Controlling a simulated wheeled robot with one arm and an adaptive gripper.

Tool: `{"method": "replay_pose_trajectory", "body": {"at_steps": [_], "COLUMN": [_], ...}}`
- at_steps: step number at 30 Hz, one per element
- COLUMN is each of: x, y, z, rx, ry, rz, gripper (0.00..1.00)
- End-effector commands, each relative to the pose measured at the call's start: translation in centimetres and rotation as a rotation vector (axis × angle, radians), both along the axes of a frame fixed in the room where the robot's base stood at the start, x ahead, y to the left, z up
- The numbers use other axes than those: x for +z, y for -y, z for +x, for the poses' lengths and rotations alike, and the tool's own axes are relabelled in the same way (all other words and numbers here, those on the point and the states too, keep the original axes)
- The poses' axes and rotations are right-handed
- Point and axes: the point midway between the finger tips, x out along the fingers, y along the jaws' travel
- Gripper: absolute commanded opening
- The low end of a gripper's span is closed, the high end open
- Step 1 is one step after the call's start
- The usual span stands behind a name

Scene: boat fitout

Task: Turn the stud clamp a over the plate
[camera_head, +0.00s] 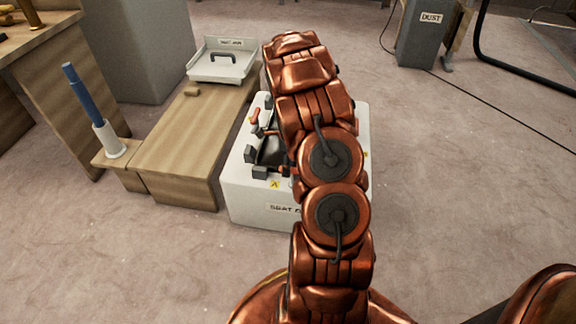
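A white fixture box (240,190) with partly readable lettering on its front stands on the floor, mid-picture. A dark plate (268,152) lies on its top among dark blocks. A yellow tag (274,184), apparently marked A, is at the front edge of the top. A clamp with an orange-red handle (254,116) stands at the left rear of the plate; I cannot tell if it is clamp a. A small reddish part shows by the tag, mostly hidden. My copper-coloured arm covers the right part of the box top. My gripper is not visible, so its state does not show.
A wooden bench (185,145) stands left of the box, with a light tray (223,62) on its far end. A blue rod (80,92) stands in a white holder (110,140). A grey dust bin (425,35) is at the back right.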

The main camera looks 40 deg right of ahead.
Motion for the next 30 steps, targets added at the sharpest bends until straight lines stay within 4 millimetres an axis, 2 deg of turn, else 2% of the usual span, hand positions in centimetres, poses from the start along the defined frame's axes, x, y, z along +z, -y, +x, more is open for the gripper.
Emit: {"method": "replay_pose_trajectory", "body": {"at_steps": [2, 14, 23, 30], "x": [0.01, 0.03, 0.11, 0.39], "y": [0.00, 0.01, -0.04, -0.27], "z": [0.00, 0.01, -0.01, -0.09], "rx": [0.000, 0.000, 0.012, 0.107], "ry": [0.000, 0.000, 0.000, -0.001], "rz": [0.000, 0.000, 0.000, 0.001], "gripper": [0.41, 0.00, 0.00, 0.00]}}
